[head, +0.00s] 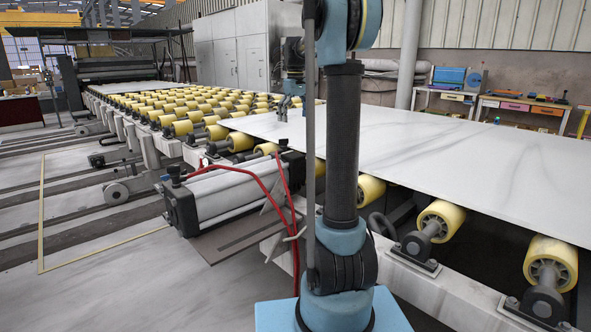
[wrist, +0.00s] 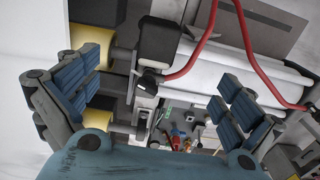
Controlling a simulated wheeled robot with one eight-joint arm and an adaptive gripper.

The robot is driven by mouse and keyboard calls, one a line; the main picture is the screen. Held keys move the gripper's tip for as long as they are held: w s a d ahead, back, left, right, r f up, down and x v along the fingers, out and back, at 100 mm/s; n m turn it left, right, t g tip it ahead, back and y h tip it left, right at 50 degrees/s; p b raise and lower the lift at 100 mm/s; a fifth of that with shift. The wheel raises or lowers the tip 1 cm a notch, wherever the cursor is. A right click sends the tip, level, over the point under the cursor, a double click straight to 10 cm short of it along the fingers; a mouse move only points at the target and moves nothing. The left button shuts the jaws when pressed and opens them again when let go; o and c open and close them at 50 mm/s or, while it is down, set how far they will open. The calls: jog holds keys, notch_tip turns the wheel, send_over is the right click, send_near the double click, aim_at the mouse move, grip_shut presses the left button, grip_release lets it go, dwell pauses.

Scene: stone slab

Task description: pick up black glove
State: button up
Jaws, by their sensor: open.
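I cannot make out a black glove for certain in either view. My gripper (wrist: 158,100) is open, with its blue padded fingers wide apart and nothing between them in the wrist view. In the head view my gripper (head: 287,108) hangs small and partly behind my arm, near the left edge of the white stone slab (head: 430,155). Dark machine parts (wrist: 158,45) show between and beyond the fingers, and small red and yellow items (wrist: 180,140) lie lower down, too small to name.
A roller conveyor with yellow rollers (head: 190,115) runs under the slab. A pneumatic cylinder (head: 225,190) with red hoses (head: 268,183) sits at its near side. Workbenches with coloured items (head: 522,105) stand at the back right. Open floor (head: 100,270) lies at left.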

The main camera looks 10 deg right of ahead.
send_near(296, 156)
jog(key=f, duration=0.2)
jog(key=w+f, duration=0.1)
jog(key=f, duration=0.2)
jog(key=shift+w+a+f, duration=0.1)
jog(key=shift+w+f, duration=0.1)
jog(key=shift+f, duration=0.15)
jog(key=shift+s+f, duration=0.2)
jog(key=shift+f, duration=1.2)
jog(key=shift+s+f, duration=0.2)
jog(key=shift+f, duration=1.15)
jog(key=c, duration=1.2)
